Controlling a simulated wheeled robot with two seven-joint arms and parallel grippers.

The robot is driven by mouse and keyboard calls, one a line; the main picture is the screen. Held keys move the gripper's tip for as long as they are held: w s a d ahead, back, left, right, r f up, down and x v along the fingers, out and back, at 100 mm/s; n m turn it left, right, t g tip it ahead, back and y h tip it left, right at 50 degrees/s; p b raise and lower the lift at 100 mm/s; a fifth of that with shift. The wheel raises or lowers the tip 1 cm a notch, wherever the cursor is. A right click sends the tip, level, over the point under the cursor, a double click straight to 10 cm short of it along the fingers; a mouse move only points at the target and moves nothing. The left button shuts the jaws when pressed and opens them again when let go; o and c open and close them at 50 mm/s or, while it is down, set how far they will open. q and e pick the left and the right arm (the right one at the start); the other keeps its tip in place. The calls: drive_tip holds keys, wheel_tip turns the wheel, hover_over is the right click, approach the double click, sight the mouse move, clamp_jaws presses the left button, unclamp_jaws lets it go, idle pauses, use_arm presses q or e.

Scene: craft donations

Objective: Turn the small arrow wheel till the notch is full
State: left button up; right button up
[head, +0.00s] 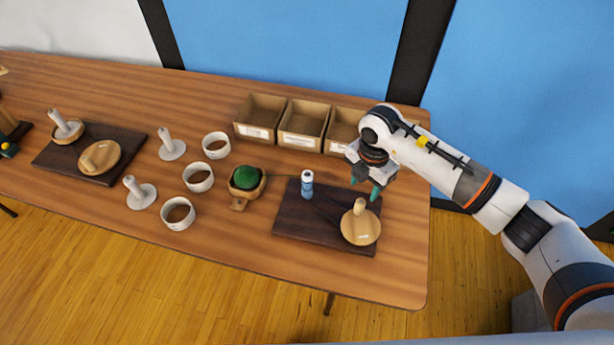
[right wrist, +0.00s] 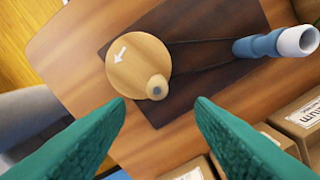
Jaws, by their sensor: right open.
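A round pale wooden wheel (head: 361,229) with an upright peg near its rim lies on the right dark board (head: 290,222). In the right wrist view the wheel (right wrist: 132,58) bears a white arrow, and its peg (right wrist: 157,87) points towards the camera. A blue cylinder with a white top (head: 307,184) stands on the same board; dark bands run from it towards the wheel. My right gripper (head: 365,191) is open and empty, above the board's far right part, apart from the wheel and peg. I cannot make out a notch. My left gripper is not in view.
Three cardboard bins (head: 302,125) line the back. White rings (head: 178,213), pale posts on discs (head: 171,147) and a wooden holder with a green ball (head: 245,178) stand mid-table. The table's front right is clear.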

sight(361, 202)
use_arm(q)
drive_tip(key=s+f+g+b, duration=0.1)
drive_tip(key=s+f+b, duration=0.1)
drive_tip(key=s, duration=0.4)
use_arm(e)
drive_tip(key=shift+s+f, duration=0.25)
drive_tip(key=shift+f, duration=0.3)
drive_tip(key=shift+s+f, duration=0.25)
drive_tip(key=shift+f, duration=0.25)
drive_tip(key=f+b, duration=0.2)
drive_tip(key=f, duration=0.1)
drive_tip(key=f+b, duration=0.2)
drive_tip(key=shift+w+f, duration=0.2)
drive_tip(key=shift+f, duration=0.55)
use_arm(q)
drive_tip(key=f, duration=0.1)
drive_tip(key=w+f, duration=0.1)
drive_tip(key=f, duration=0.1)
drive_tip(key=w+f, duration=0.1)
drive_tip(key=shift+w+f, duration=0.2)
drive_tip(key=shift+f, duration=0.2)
